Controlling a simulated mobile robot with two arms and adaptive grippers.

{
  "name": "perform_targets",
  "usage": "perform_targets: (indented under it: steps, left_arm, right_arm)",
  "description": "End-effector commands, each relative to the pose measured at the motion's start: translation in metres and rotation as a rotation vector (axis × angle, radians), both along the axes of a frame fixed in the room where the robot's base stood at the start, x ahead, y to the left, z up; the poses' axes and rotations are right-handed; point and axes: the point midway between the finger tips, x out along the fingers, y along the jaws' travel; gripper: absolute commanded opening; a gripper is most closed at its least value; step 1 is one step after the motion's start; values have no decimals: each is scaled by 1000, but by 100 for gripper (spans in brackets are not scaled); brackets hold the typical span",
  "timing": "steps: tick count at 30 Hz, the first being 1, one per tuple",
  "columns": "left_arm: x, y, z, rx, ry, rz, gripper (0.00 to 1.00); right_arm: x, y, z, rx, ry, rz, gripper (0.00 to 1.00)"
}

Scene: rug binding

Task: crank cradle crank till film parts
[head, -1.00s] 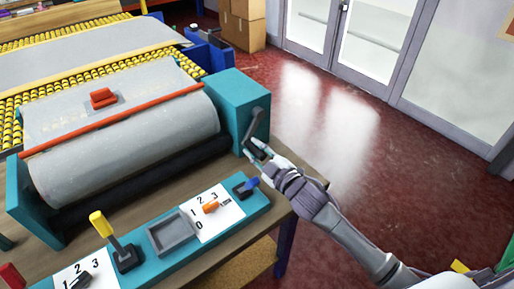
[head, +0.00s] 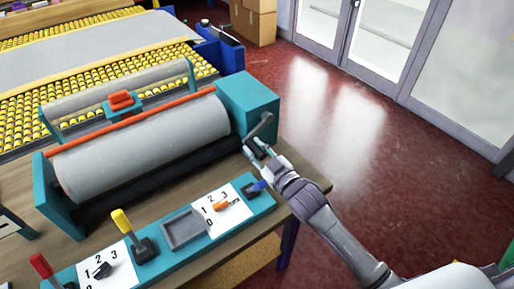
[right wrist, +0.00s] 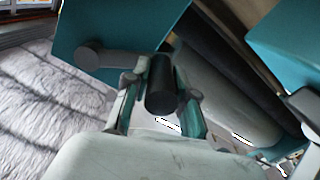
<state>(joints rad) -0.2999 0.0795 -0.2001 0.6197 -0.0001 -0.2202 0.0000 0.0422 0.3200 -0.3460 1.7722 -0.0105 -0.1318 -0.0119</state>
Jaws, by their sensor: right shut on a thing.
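The cradle (head: 246,98) has teal end boxes and a grey roller (head: 140,148) with an orange-red bar along its top. Its dark crank (head: 261,127) is on the right end box. My right gripper (head: 262,152) is shut on the crank's handle; the right wrist view shows the black handle (right wrist: 161,88) between the fingers. Behind the roller, a separate grey film roll (head: 75,103) spans the frame, with a red block (head: 121,98) on a teal mount. Yellow rollers show between it and the end box. My left gripper is out of view.
A teal control panel (head: 262,204) with levers, dials and a grey tray (head: 184,229) runs along the table's front. A conveyor with yellow rollers (head: 105,80) lies behind. Cardboard boxes (head: 253,22) stand by the glass doors. The red floor at right is clear.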

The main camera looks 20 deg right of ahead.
Motion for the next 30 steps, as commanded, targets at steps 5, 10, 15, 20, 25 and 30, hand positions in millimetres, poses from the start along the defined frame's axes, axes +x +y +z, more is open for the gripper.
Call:
perform_targets:
  steps: [5,10,15,20,25,30]
  left_arm:
    - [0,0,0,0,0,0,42]
    - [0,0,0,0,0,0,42]
    - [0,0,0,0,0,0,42]
    - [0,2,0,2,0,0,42]
    - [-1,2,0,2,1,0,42]
    - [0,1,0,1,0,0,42]
  right_arm:
    - [0,2,4,4,-10,4,0]
    - [0,2,3,2,-9,3,40]
    - [0,1,1,1,-5,2,51]
    - [0,0,1,0,-2,1,51]
    - [-11,-4,-1,0,1,1,51]
    - [-43,-15,-2,-1,2,2,51]
